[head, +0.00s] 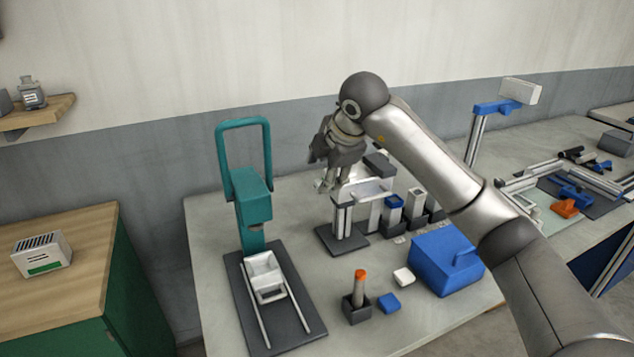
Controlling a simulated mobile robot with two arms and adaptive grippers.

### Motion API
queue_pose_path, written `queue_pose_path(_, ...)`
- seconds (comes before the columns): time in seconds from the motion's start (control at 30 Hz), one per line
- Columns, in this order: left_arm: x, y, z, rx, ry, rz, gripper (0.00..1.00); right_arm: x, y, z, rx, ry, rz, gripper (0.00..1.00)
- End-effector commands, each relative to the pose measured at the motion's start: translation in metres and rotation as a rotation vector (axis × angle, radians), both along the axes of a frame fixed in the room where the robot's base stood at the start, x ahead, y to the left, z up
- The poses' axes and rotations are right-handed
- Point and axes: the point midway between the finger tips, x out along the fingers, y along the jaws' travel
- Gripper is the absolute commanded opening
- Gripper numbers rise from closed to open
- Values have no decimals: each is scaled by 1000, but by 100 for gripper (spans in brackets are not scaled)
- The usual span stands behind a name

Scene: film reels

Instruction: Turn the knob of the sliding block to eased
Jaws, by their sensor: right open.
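A white block (264,274) sits between two pale rails on a dark base plate (245,305), in front of a teal hand press (251,195). It looks like a sliding block, but I cannot make out a knob or its setting. My right gripper (325,185) is open and empty, pointing down above and behind a small grey stand with posts (342,220). It is up and to the right of the white block, well apart from it. My right arm comes in from the lower right. My left gripper is not in view.
A blue box (445,262), an orange-topped post in a dark holder (357,295), a blue cap (388,303) and a white piece (403,277) stand at the front right. Several upright containers are behind them. A wooden-topped green cabinet (60,255) stands at left.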

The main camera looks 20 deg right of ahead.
Motion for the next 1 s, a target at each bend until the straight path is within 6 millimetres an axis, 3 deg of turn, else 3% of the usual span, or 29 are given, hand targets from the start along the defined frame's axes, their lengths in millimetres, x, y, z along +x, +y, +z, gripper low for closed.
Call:
queue_pose_path(0.2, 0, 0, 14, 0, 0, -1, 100, 23, 1, -34, 1, 5, 1, 52)
queue_pose_path(0.4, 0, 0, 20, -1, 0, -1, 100, 38, 2, -56, 1, 2, 2, 52)
queue_pose_path(0.8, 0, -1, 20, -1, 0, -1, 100, 42, 2, -63, 1, 0, 4, 52)
queue_pose_path(1.0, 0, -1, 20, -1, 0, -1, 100, 42, 2, -63, 1, 0, 4, 27)
